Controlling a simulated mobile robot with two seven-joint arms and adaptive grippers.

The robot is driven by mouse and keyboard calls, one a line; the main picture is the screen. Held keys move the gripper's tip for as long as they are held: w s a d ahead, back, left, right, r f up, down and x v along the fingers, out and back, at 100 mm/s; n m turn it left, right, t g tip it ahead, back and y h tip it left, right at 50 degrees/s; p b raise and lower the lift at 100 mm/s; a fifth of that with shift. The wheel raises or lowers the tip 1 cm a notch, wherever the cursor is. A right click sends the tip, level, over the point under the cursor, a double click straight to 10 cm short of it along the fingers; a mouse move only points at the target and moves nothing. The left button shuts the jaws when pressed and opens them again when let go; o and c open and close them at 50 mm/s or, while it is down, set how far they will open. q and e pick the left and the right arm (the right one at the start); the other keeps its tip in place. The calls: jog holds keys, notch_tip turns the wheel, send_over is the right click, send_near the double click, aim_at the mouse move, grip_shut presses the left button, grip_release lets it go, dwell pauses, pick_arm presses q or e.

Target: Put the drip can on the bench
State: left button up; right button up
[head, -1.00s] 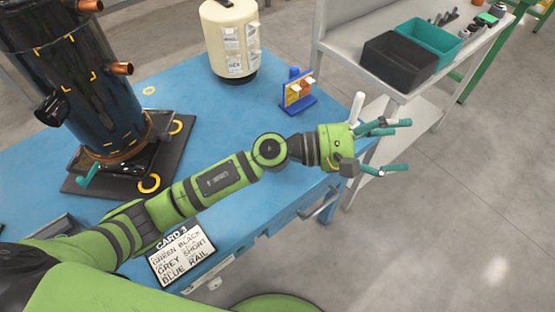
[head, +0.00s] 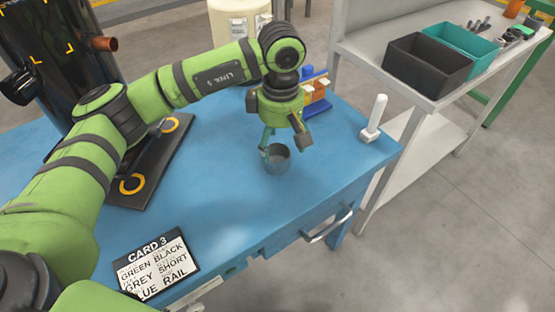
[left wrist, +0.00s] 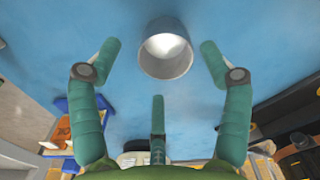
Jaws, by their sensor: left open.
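The drip can, a small grey open-topped cup (head: 277,160), appears to stand upright on the blue bench (head: 225,205). My left gripper (head: 284,145) points down close to the can, with its teal fingers spread. In the left wrist view the can (left wrist: 166,52) lies between the two side fingertips, with a visible gap on each side. The third finger (left wrist: 157,125) is below it in that picture. Nothing is in the left gripper's hold. My right gripper is not in view.
A white-handled tool (head: 375,118) stands near the bench's right corner. A blue rack with small blocks (head: 318,92) and a cream tank (head: 235,22) are behind the gripper. The dark compressor (head: 60,60) is at left. A card (head: 157,268) lies in front; bench between is clear.

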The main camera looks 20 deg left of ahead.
aim_at(278, 156)
pick_arm(q)
notch_tip(278, 156, down, 5)
jog(key=shift+s+a+r, duration=0.15)
jog(key=shift+r, duration=0.05)
jog(key=shift+c, duration=0.5)
jog(key=c, duration=1.3)
jog(key=shift+o, duration=0.2)
jog(key=shift+r, duration=0.1)
